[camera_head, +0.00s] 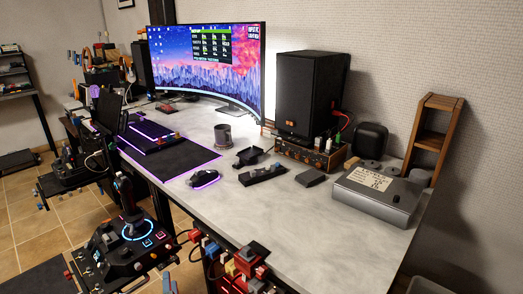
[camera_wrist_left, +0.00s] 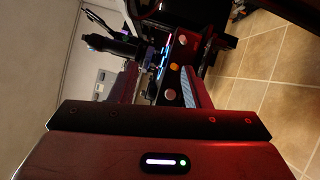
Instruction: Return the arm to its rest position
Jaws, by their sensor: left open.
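My left gripper (camera_wrist_left: 163,112) fills the lower half of the left wrist view as a dark, reddish-lit housing with a white light bar and a green dot. It is open, and nothing shows held in it. Beyond it in that tilted view are a black flight stick (camera_wrist_left: 125,45) and a panel with round buttons. In the head view the flight stick (camera_head: 124,190) stands on a lit control panel (camera_head: 110,255) at the lower left. I cannot clearly make out the gripper's fingertips in the head view. My right gripper is not in view.
The pale desk (camera_head: 285,225) holds a curved monitor (camera_head: 205,65), a mouse (camera_head: 204,179), a mug (camera_head: 222,134), a speaker (camera_head: 308,95) and a grey metal box (camera_head: 375,195). Coloured tools (camera_head: 240,258) sit at the desk's front edge. Tiled floor (camera_head: 55,220) is partly clear at left.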

